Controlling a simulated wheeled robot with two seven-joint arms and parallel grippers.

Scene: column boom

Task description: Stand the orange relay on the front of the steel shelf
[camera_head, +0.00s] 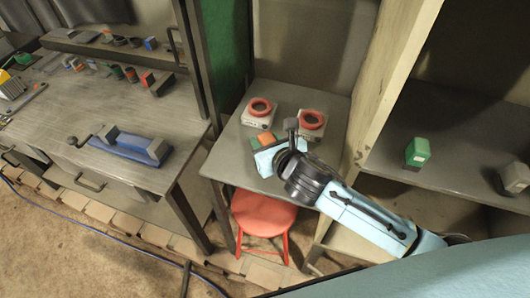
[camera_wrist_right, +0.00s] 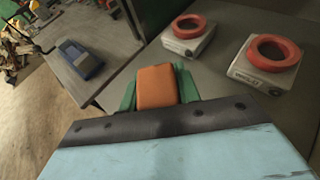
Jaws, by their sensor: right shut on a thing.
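The orange relay (camera_head: 269,132) is a small block over the low grey table in the head view. My right gripper (camera_head: 266,140) is shut on it. In the right wrist view the orange relay (camera_wrist_right: 156,88) sits between the two green fingers of my right gripper (camera_wrist_right: 157,86). I cannot tell whether its underside touches the table. The steel shelf (camera_head: 453,165) is the grey board in the open cabinet at the right, beyond a pale upright panel. My left gripper is not in view.
On the shelf stand a green block (camera_head: 417,152) and a whitish block (camera_head: 515,177). Two white boxes with red rings (camera_head: 259,108) (camera_head: 312,121) stand on the low table (camera_head: 232,153). A red stool (camera_head: 263,213) is below. A workbench with a blue vice (camera_head: 130,147) is at left.

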